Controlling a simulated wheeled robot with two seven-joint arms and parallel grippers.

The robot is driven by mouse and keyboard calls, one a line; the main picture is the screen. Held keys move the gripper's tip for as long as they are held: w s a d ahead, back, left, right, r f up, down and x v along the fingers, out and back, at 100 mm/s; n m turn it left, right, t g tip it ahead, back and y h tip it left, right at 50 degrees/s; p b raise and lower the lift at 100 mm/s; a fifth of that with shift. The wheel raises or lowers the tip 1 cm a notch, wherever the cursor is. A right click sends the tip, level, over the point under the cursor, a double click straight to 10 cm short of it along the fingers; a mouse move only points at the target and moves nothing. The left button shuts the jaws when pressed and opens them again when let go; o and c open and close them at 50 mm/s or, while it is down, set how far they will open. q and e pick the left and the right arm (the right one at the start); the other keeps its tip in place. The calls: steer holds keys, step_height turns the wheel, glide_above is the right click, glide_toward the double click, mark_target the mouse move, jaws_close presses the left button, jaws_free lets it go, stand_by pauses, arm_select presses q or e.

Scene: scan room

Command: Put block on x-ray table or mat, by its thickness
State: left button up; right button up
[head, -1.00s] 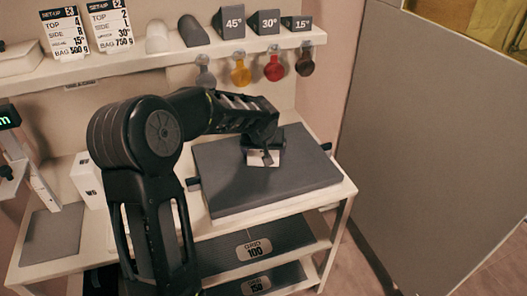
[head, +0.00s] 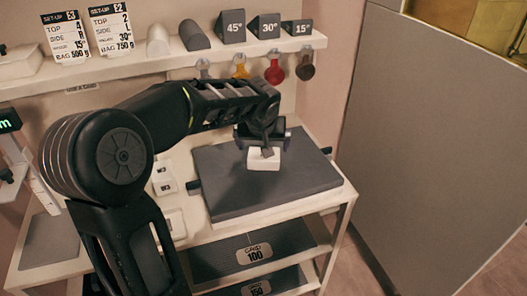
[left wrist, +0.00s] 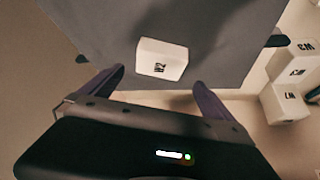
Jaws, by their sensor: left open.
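A white block (head: 263,158) lies on the dark grey slab of the x-ray table (head: 225,190). In the left wrist view the block (left wrist: 162,60) carries a label that reads like W2, upside down, and rests on the dark slab (left wrist: 215,30). My left gripper (head: 265,147) is just above and behind the block in the head view. In the left wrist view its fingers (left wrist: 158,78) are spread apart, with the block beyond the tips and nothing held. A flat grey mat (head: 50,242) lies at the far left, partly hidden by my arm. My right gripper is not in view.
White labelled blocks (head: 163,180) stand left of the slab, and also show in the left wrist view (left wrist: 290,100). A shelf (head: 190,58) behind holds angle wedges and cards, with coloured tags hanging below. Grid plates (head: 250,252) lie underneath. A grey panel (head: 430,130) stands at right.

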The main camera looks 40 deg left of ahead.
arm_select(q)
steer(key=shift+v, duration=1.8)
